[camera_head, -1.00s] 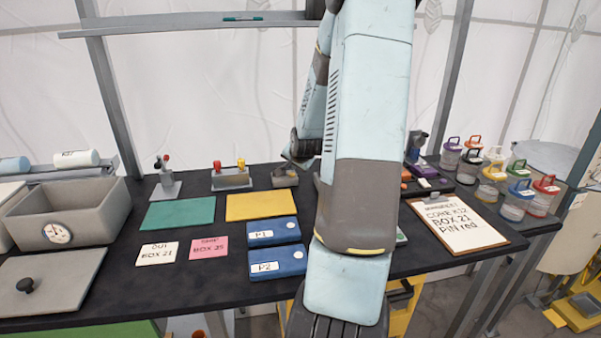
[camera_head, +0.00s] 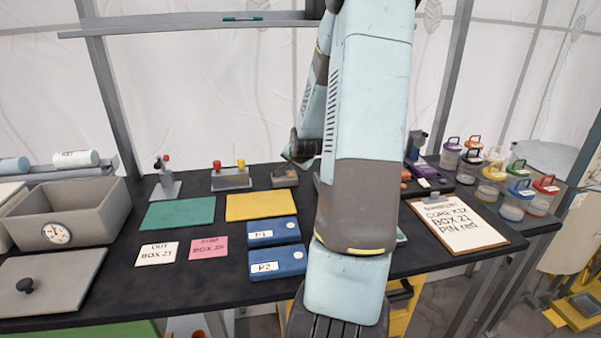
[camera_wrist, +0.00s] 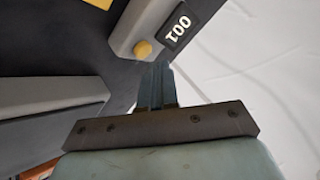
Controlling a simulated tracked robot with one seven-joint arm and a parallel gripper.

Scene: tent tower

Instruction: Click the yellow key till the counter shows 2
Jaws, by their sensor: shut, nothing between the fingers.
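The counter unit is a small grey box (camera_head: 284,176) at the back of the dark bench, beside my arm. In the wrist view its grey housing (camera_wrist: 150,22) carries a round yellow key (camera_wrist: 143,49) and a dark display (camera_wrist: 177,24). The display appears upside down and seems to read 001. My gripper (camera_wrist: 158,68) is shut and empty, with its fingertips close to the yellow key; I cannot tell whether they touch it. In the head view the wrist end (camera_head: 302,150) is just above the box, and the fingertips are not clear.
A grey stand with red and yellow knobs (camera_head: 231,180) is left of the counter. A yellow mat (camera_head: 261,206), a green mat (camera_head: 178,213) and two blue boxes (camera_head: 273,231) lie in front. Right of my arm are a clipboard (camera_head: 455,226) and several lidded jars (camera_head: 513,204).

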